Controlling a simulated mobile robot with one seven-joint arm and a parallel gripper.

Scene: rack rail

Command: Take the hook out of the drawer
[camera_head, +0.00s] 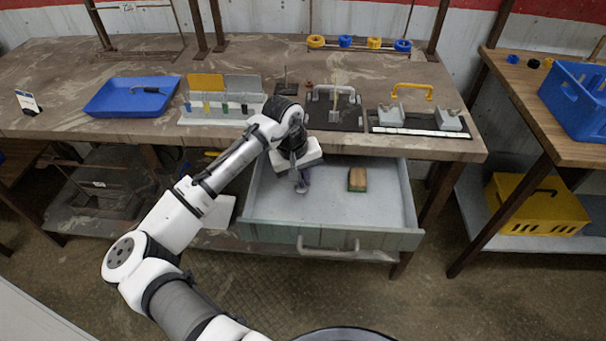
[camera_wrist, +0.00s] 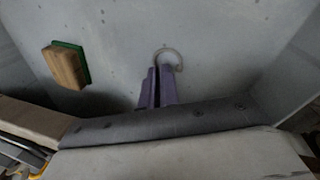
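The drawer (camera_head: 335,238) is pulled open below the workbench. My gripper (camera_head: 302,182) reaches down into its left half. In the wrist view, the purple fingers of my gripper (camera_wrist: 160,88) are close together, with a thin dark gap between them. A thin grey hook (camera_wrist: 168,50) curves out from between the fingertips, its bend over the pale drawer floor. Its shank is hidden by the fingers, which look shut on it. In the head view the hook is too small to make out clearly.
A wooden block brush with a green edge (camera_head: 357,180) lies in the drawer, right of my gripper; it also shows in the wrist view (camera_wrist: 66,66). The workbench (camera_head: 60,75) overhangs the drawer's back. A blue tray (camera_head: 108,100) stands on it.

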